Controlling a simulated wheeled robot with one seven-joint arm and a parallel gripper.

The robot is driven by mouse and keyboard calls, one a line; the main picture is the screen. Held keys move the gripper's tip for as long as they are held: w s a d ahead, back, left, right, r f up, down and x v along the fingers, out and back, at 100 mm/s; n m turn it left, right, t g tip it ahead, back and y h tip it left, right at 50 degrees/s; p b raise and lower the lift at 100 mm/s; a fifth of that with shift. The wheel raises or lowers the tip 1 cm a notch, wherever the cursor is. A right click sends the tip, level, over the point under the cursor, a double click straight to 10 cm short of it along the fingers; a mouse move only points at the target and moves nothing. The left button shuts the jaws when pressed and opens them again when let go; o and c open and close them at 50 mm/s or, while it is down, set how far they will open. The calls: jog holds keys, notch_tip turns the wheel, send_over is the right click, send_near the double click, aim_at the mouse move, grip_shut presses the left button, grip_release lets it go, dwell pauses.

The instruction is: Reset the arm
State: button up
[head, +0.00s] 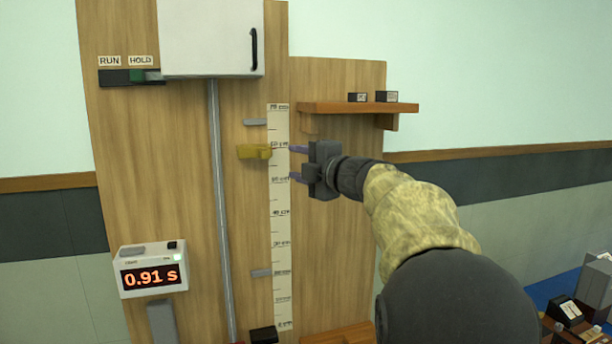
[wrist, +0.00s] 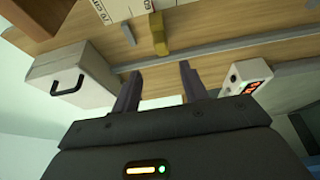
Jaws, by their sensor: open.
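My gripper (head: 297,163) is open and empty. In the head view its two fingers point left at the upper part of the white scale strip (head: 280,225) on the wooden board. A yellow block (head: 254,152) sits just left of the fingertips, and I see a gap between it and the fingers. In the wrist view the two dark fingers of my gripper (wrist: 157,70) stand apart with nothing between them. The yellow block (wrist: 157,35) shows beyond them. My arm reaches in from the lower right in the head view.
A wooden shelf (head: 355,107) with two small dark blocks is right above my gripper. A white cabinet (head: 210,38), a RUN/HOLD slider (head: 130,77) and a grey vertical rod (head: 220,210) are on the left. A timer (head: 151,270) reads 0.91 s. Clutter fills the lower right.

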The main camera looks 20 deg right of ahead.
jog(key=shift+v, duration=1.05)
jog(key=shift+d, duration=0.1)
jog(key=s+f+m+g+h, duration=0.2)
jog(key=f+m+h, duration=0.2)
jog(key=f+m, duration=0.65)
jog(key=s+f+m+g+h, duration=0.2)
jog(key=s+f+m+h, duration=0.3)
jog(key=f, duration=1)
jog(key=s+a+f+m+g+y, duration=0.1)
jog(key=s+a+f+m+g, duration=0.2)
jog(key=s+f, duration=0.6)
jog(key=s+a+f+m+g+y, duration=0.1)
jog(key=s+a+f+m+g, duration=0.2)
jog(key=s+f+g, duration=0.4)
jog(key=s+f+m, duration=0.1)
jog(key=s+f, duration=0.2)
